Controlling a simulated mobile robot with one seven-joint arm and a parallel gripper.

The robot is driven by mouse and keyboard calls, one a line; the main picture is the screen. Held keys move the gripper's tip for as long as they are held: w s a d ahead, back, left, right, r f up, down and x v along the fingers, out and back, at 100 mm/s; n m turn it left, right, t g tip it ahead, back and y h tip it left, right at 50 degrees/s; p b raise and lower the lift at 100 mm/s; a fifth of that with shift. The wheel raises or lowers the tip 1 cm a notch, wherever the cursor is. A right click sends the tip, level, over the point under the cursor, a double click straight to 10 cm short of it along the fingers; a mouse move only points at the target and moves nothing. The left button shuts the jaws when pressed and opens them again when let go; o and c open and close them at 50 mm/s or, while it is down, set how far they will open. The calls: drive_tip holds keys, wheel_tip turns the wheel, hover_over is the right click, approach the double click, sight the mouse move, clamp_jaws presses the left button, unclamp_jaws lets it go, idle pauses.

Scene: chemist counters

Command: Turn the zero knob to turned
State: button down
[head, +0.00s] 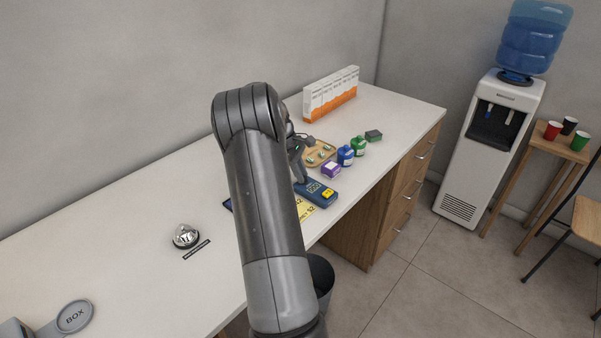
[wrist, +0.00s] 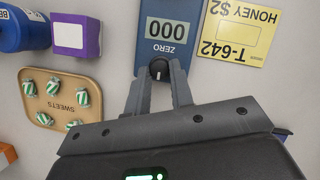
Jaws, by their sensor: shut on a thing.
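The zero knob (wrist: 159,70) is a small dark round knob with a pale pointer line, on a blue device (wrist: 172,12) with a "000" display and the word ZERO. In the wrist view my gripper (wrist: 159,78) has its two fingers around the knob, one on each side, shut on it. The pointer line runs about straight up and down in that view.
A yellow honey price card (wrist: 234,30) lies beside the device. A purple box (wrist: 76,36), a blue bottle (wrist: 22,30) and a wooden sweets tray (wrist: 64,78) are close on the other side. A bell (head: 186,236) stands farther left on the white counter (head: 130,215).

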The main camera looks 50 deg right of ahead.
drive_tip(key=m, duration=0.1)
drive_tip(key=m+y, duration=0.1)
drive_tip(key=m, duration=0.1)
drive_tip(key=m+y, duration=0.1)
drive_tip(key=shift+w+d+m, duration=0.1)
drive_tip(key=shift+d+m, duration=0.15)
drive_tip(key=shift+m, duration=0.15)
drive_tip(key=m, duration=0.1)
drive_tip(key=m+y, duration=0.1)
drive_tip(key=m, duration=0.1)
drive_tip(key=shift+d+m, duration=0.2)
drive_tip(key=shift+m, duration=0.1)
drive_tip(key=m+y, duration=0.1)
drive_tip(key=m, duration=0.1)
drive_tip(key=m+t, duration=0.1)
drive_tip(key=m, duration=0.1)
drive_tip(key=shift+s+d+m+y, duration=0.2)
drive_tip(key=shift+m+y, duration=0.1)
drive_tip(key=shift+y, duration=0.1)
drive_tip(key=shift+s+m+t+y, duration=0.1)
drive_tip(key=shift+m+t+y, duration=0.2)
drive_tip(key=shift+m, duration=0.85)
drive_tip(key=shift+s+m+t+y, duration=0.15)
drive_tip(key=shift+m+t, duration=0.25)
drive_tip(key=shift+m, duration=0.75)
drive_tip(key=shift+w, duration=0.1)
drive_tip(key=c, duration=1.3)
unclamp_jaws()
drive_tip(key=shift+o, duration=0.2)
